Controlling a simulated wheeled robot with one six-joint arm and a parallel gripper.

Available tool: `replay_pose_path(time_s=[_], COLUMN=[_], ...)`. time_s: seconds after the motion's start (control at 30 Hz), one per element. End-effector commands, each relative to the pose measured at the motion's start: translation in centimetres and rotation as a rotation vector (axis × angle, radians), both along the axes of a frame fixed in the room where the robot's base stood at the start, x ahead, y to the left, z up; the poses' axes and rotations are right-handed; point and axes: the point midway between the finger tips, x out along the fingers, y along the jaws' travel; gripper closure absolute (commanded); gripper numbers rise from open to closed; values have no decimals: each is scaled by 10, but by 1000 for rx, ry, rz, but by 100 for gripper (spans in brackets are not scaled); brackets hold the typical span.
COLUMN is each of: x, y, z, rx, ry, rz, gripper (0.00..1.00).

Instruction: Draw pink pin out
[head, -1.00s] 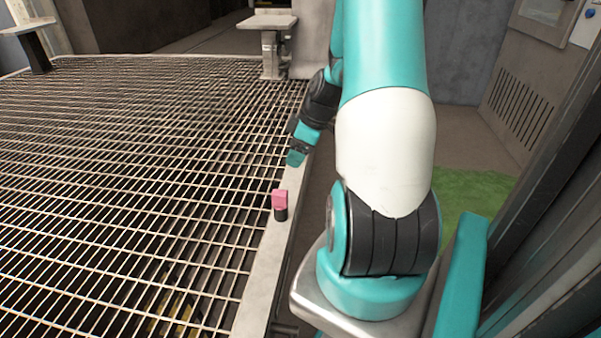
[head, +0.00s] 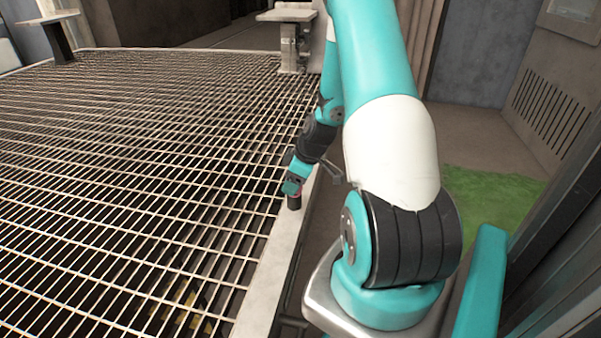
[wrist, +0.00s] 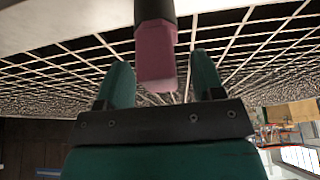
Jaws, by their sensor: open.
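The pink pin (wrist: 156,52) shows in the wrist view as a pink block-shaped head on a dark base, at the top middle. In the head view only its dark base (head: 294,202) shows clearly, on the pale edge beam of the grating; the pink head is mostly hidden by my gripper. My gripper (head: 291,188) is at the pin. In the wrist view my gripper (wrist: 162,82) has its two teal fingers apart, one on each side of the pink head, with a gap to each finger.
The metal grating (head: 130,150) fills the left side. Its pale edge beam (head: 268,275) runs along the right. A pedestal with a flat top (head: 287,15) stands at the back. Green floor (head: 495,200) lies at right.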

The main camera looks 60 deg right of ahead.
Motion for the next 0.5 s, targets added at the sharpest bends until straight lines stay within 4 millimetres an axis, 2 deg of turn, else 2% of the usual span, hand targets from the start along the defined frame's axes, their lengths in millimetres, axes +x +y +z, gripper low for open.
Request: replay_pose_path(time_s=[0.13, 0.47, 0.5], x=[4, 5, 5], y=[2, 2, 2], z=[-11, -13, -13], rx=[-1, 0, 0], ry=[0, 0, 0], rz=[0, -1, -1], gripper=[38, 38, 48])
